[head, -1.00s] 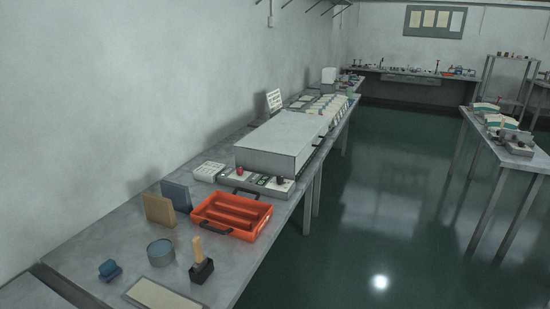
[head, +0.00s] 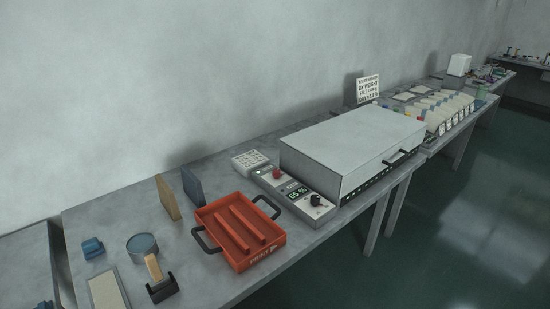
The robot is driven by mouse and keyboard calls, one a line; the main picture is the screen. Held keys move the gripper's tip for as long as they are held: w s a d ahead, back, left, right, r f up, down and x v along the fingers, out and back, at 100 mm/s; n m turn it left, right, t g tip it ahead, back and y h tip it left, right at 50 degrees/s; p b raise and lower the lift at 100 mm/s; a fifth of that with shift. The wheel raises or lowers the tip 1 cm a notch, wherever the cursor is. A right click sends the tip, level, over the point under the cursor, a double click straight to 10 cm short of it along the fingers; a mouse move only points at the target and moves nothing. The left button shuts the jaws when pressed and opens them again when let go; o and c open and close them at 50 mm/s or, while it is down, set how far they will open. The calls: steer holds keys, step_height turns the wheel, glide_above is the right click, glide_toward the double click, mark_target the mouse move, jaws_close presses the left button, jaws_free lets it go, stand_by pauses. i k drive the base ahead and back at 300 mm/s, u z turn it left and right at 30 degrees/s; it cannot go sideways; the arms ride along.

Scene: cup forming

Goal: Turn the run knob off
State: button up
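A grey control panel (head: 268,180) lies on the bench along the left side of a large pale box-shaped machine (head: 352,140). A black knob (head: 316,200) sits at its front end, with pale markings around it too small to read. A red knob or button (head: 277,174) sits farther back on the panel. A small dark display with green characters (head: 297,192) lies between them. I cannot tell from the lettering which control is the run knob or how it is set. My gripper is not in view.
An orange tray with black handles (head: 270,254) stands just left of the panel. A white gridded block (head: 250,161) is behind it. Two upright boards, a round tin and a wooden-handled tool (head: 154,268) are at the left. Open floor (head: 440,245) lies right of the bench.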

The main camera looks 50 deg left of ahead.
mark_target(276, 174)
steer(key=u, duration=0.65)
steer(key=i, duration=1.15)
steer(key=u, duration=1.8)
steer(key=i, duration=0.7)
steer(key=u, duration=0.65)
